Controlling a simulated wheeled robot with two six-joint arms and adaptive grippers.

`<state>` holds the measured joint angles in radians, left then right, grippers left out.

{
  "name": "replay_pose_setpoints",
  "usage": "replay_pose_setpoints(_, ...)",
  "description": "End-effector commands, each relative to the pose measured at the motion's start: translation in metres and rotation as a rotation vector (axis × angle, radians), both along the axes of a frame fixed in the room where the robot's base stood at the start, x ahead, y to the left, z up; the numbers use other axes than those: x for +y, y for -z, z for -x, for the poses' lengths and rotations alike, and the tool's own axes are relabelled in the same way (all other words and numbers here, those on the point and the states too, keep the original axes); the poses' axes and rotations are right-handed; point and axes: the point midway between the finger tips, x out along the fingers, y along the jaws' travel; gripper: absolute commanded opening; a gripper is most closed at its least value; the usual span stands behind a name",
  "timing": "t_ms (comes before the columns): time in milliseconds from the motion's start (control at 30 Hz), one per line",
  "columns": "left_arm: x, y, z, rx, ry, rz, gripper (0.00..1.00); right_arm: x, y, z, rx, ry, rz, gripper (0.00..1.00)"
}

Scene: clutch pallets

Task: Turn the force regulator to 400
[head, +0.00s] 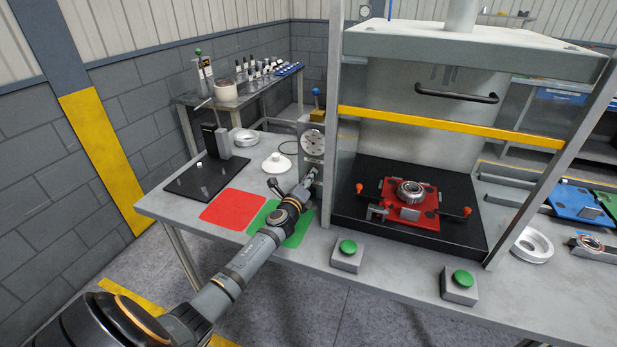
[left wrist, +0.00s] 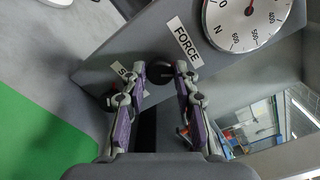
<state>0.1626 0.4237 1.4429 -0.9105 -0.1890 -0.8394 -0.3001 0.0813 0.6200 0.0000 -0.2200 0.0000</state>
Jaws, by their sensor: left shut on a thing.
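The force panel (head: 312,155) is a grey upright plate beside the press, with a round white dial (head: 313,142) on it. In the left wrist view the dial (left wrist: 246,22) is cut off by the top edge, and its reading cannot be made out. Below the FORCE label (left wrist: 184,42) is a small dark regulator knob (left wrist: 158,72). My left gripper (left wrist: 161,74) is shut on this knob, one finger on each side. In the head view the left gripper (head: 309,178) is at the panel's lower part and hides the knob. My right gripper is not in view.
The press has a black bed (head: 410,238) with a red pallet (head: 393,190) holding a metal clutch part. Green buttons (head: 348,247) stand at the table's front. A red mat (head: 233,209) and a green mat (head: 298,232) lie left of the press.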

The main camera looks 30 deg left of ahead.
Motion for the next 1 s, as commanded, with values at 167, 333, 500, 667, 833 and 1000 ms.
replay_pose_setpoints(167,-0.0001,-0.0003,0.0001,0.024,0.000,-0.094,0.00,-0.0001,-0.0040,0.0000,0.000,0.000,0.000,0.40)
replay_pose_setpoints(333,-0.0001,0.0001,0.0000,0.038,0.000,-0.151,0.00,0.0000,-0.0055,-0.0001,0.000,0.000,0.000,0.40)
replay_pose_setpoints(500,-0.0001,0.0003,0.0000,0.045,0.000,-0.181,0.00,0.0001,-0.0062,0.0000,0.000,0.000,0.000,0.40)
replay_pose_setpoints(667,-0.0002,0.0005,0.0000,0.047,0.000,-0.188,0.00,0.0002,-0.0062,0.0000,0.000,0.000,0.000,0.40)
replay_pose_setpoints(833,-0.0002,0.0005,0.0001,0.047,0.000,-0.188,0.00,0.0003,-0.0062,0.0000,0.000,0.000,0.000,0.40)
replay_pose_setpoints(1000,-0.0001,0.0004,0.0001,0.046,0.000,-0.187,0.36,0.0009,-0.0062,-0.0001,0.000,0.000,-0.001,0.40)
